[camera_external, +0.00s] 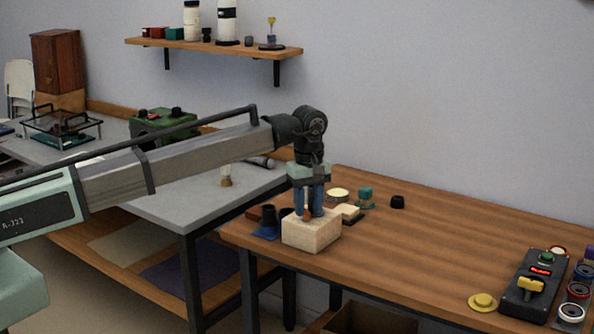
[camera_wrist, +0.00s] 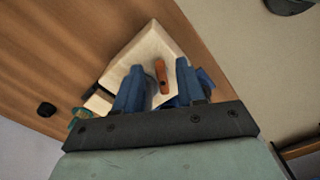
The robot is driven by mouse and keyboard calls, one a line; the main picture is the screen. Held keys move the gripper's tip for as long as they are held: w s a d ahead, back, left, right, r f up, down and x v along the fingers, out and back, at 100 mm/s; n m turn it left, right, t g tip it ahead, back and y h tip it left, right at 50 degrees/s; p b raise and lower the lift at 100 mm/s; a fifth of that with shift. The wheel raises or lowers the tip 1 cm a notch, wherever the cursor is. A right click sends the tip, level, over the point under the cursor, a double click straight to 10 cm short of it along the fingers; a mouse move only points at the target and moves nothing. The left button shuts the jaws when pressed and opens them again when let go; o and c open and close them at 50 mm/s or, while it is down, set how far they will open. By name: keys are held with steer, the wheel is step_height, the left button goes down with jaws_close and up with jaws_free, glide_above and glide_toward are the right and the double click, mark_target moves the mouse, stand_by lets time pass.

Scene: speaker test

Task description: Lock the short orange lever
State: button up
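A short orange lever (camera_wrist: 160,72) stands up from the top of a cream block (camera_wrist: 146,48). In the external view the block (camera_external: 311,233) sits at the left end of the wooden table, and only a bit of orange shows between my fingers. My gripper (camera_external: 309,212) points down, just over the block. Its two blue fingers are apart, one on each side of the lever. In the wrist view gaps show between the lever and both fingers of my gripper (camera_wrist: 160,66). Whether the fingertips touch the block is unclear.
A blue piece (camera_external: 267,230) lies left of the block. A teal-topped item (camera_external: 365,194) and a black knob (camera_external: 397,202) are behind right. A black control box (camera_external: 520,295) with a yellow lever (camera_external: 530,286) stands far right. The table's middle is clear.

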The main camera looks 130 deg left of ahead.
steer(key=shift+f, duration=0.75)
jaws_close()
